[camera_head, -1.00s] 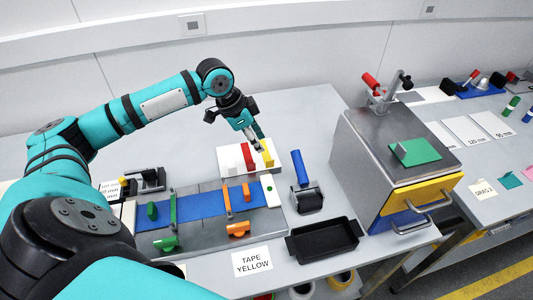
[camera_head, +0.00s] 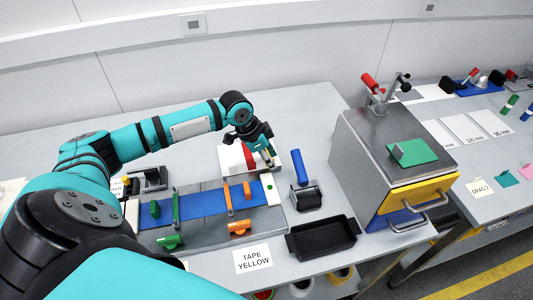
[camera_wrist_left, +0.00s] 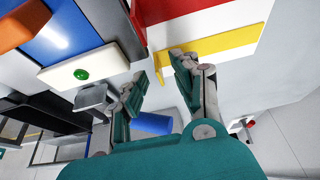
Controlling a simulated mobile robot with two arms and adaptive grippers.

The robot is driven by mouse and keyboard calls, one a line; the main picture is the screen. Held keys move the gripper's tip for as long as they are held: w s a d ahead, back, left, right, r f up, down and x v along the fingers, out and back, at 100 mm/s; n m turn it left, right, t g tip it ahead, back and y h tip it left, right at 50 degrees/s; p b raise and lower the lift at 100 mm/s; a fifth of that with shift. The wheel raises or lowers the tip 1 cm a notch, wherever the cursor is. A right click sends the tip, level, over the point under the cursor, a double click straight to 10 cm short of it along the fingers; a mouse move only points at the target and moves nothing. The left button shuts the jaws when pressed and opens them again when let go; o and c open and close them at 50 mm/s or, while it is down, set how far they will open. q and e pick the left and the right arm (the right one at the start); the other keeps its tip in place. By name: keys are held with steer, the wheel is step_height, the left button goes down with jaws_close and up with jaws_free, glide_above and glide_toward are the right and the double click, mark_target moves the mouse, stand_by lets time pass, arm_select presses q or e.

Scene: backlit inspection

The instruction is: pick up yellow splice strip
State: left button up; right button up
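The yellow splice strip (camera_wrist_left: 232,40) shows in the left wrist view on a white block (camera_wrist_left: 280,75), with a bent tab at its near end. In the head view it is mostly hidden behind my left gripper (camera_head: 266,155). In the left wrist view my left gripper (camera_wrist_left: 158,72) is open, its fingers apart. One fingertip overlaps the strip's near end, and the tab shows near the gap between the fingers. I cannot tell whether they touch. My right gripper is not in view.
A red strip (camera_head: 248,156) lies beside the yellow one. In front stands a grey fixture with a blue bed (camera_head: 205,203) and orange and green clamps. A blue-handled tool (camera_head: 300,168), a black tray (camera_head: 322,238) and a metal cabinet (camera_head: 375,150) stand to the right.

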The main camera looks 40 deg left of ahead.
arm_select(q)
jaws_close()
